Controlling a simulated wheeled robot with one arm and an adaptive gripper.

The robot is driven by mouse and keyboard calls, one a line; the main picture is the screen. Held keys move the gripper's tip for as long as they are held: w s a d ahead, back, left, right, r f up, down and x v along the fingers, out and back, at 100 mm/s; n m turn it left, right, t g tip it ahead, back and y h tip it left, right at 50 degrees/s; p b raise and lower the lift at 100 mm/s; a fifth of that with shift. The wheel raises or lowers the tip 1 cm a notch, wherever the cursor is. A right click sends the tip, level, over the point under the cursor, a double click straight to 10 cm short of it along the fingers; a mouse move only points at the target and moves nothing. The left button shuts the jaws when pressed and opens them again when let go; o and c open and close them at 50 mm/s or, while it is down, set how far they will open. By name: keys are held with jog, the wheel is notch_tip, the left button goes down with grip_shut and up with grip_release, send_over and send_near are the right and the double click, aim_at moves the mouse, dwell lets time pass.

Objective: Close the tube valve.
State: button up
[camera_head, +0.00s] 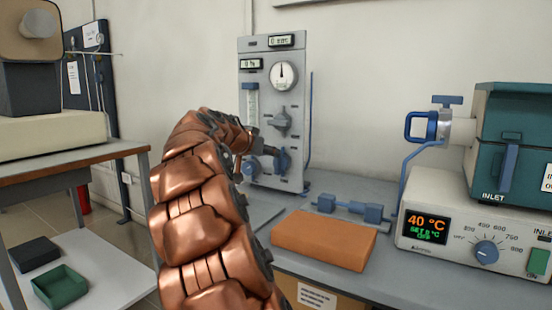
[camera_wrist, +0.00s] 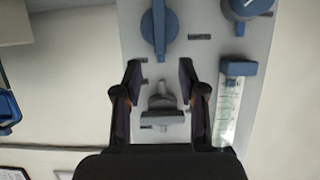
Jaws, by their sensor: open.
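A grey gas panel (camera_head: 258,60) stands against the wall with a dial, displays and a flow tube. My gripper (camera_head: 258,148) is in front of its lower part. In the wrist view my gripper (camera_wrist: 157,80) is open, its two fingers either side of a grey valve knob (camera_wrist: 161,108), with no clear contact. A blue lever handle (camera_wrist: 159,30) is beyond the fingertips, and a round blue knob (camera_wrist: 247,8) is to its right. On the right, a tube end has a valve with a blue T-handle (camera_head: 447,100). I cannot tell which is the tube valve.
An orange block (camera_head: 325,240) and a blue fitting (camera_head: 347,207) lie on the bench (camera_head: 400,272). A furnace controller (camera_head: 475,235) reads 40 °C at right. My arm hides part of the bench and panel. A side table (camera_head: 75,150) stands at left.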

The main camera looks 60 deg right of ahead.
aim_at(279, 164)
jog(key=b+x, duration=0.1)
jog(key=x, duration=0.4)
jog(key=shift+d+f, duration=0.1)
jog(key=shift+c, duration=0.4)
grip_shut()
jog(key=shift+w, duration=0.1)
